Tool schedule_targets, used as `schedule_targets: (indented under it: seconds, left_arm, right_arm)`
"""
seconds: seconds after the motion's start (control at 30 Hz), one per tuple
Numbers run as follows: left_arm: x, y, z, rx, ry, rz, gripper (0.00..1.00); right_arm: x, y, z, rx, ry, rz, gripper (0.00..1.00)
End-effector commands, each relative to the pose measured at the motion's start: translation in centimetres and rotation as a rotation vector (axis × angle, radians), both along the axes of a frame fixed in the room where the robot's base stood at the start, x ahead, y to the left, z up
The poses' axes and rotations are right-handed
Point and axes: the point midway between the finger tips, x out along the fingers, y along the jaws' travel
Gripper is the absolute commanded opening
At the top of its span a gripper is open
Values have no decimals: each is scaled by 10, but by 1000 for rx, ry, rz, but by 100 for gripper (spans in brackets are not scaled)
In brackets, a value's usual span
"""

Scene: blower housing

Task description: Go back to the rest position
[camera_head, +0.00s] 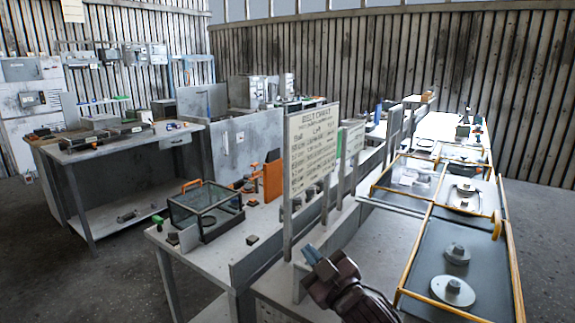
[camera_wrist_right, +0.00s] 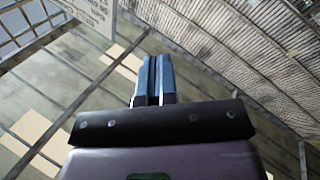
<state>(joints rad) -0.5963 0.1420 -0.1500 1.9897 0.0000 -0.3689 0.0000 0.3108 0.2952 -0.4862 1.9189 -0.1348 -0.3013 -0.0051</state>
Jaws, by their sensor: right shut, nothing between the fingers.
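My right gripper (camera_head: 312,254) shows at the lower middle of the head view, in front of the white chart board and left of the orange-framed trays. Its blue fingers are together with nothing between them. In the right wrist view the two blue fingers (camera_wrist_right: 153,80) lie side by side and point up toward the ceiling and wall. My left gripper is not in the head view.
A chart board (camera_head: 313,150) stands on posts beside my right gripper. Orange-framed trays (camera_head: 415,260) with metal parts lie at the right. A glass case (camera_head: 205,212) sits on the bench to the left.

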Motion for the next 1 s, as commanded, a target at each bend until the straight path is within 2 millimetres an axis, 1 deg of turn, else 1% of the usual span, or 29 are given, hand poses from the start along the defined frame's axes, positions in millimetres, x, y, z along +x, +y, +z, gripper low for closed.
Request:
schedule_targets:
  seconds: [0.03, 0.17, 0.2, 0.27, 0.3, 0.37, 0.4, 0.47, 0.5, 0.57, 0.6, 0.67, 0.7, 0.77, 0.8, 0.9, 1.0]
  left_arm:
    - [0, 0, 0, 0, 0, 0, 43]
    - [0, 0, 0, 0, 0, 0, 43]
    - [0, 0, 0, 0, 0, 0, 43]
    - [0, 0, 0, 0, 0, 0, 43]
    - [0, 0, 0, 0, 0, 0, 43]
    - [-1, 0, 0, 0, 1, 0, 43]
    - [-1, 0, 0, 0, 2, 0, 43]
    - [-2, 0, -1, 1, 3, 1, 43]
    - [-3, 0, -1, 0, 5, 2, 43]
    - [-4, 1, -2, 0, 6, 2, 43]
    - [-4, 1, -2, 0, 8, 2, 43]
    - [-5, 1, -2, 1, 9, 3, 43]
    - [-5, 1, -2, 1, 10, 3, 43]
    - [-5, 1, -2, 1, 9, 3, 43]
    - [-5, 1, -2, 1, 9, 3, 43]
    - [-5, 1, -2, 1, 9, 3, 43]
    - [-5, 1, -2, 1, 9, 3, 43]
  right_arm:
    - [-4, -17, -21, 34, 66, -37, 0]
    - [-18, -58, -66, 107, 207, -123, 0]
    - [-24, -70, -80, 126, 246, -150, 0]
    - [-34, -89, -101, 155, 300, -190, 0]
    - [-42, -100, -114, 171, 333, -216, 0]
    - [-56, -118, -134, 196, 380, -255, 0]
    - [-65, -130, -147, 211, 409, -283, 0]
    - [-81, -146, -167, 227, 452, -326, 0]
    - [-93, -157, -180, 236, 482, -354, 0]
    - [-112, -173, -200, 243, 524, -398, 0]
    - [-126, -183, -213, 246, 553, -428, 0]
    - [-147, -197, -232, 251, 597, -469, 0]
    - [-162, -205, -245, 251, 628, -496, 0]
    - [-185, -215, -262, 251, 671, -530, 0]
    - [-199, -219, -272, 251, 699, -548, 0]
    - [-230, -224, -292, 250, 758, -578, 0]
    - [-251, -227, -304, 245, 796, -597, 0]
